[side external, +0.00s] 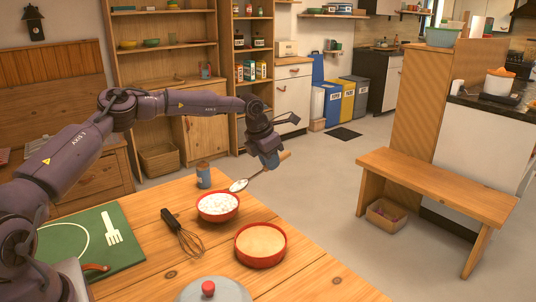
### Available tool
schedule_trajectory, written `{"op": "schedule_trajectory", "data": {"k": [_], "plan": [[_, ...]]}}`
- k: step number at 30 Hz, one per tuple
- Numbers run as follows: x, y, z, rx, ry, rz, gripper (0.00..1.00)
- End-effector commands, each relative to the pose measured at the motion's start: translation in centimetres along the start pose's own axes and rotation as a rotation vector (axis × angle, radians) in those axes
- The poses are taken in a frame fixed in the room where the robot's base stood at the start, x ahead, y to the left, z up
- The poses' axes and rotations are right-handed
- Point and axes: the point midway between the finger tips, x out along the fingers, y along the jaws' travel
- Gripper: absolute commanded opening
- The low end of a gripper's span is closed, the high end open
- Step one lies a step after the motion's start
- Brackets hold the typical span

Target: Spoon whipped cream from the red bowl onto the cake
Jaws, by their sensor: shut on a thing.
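My gripper (271,160) is shut on a spoon (239,185) above the far side of the table. The spoon's handle slants up to the right through the jaws, and its bowl end points down to the left. The spoon's bowl looks pale; I cannot tell for sure whether that is cream or bare metal. It shows just beyond the far right rim of the red bowl (220,216), which holds white whipped cream (217,203). The cake (261,242) is a flat tan round in a red dish, nearer the camera and right of the bowl. Its top looks bare.
A whisk (187,238) lies left of the cake. A small brown-topped jar (204,176) stands behind the red bowl. A grey lid with a red knob (208,288) is at the front edge. A green mat (70,252) lies at left. The table's right front is clear.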

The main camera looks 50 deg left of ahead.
Motion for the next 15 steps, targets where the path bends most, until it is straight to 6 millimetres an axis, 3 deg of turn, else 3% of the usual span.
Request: {"op": "schedule_trajectory", "data": {"k": [6,15], "plan": [[2.2,-0.2,-0.7,0.003,0.009,0.002,0.0],[2.7,-1.7,-0.4,0.037,0.019,0.057,0.0]]}}
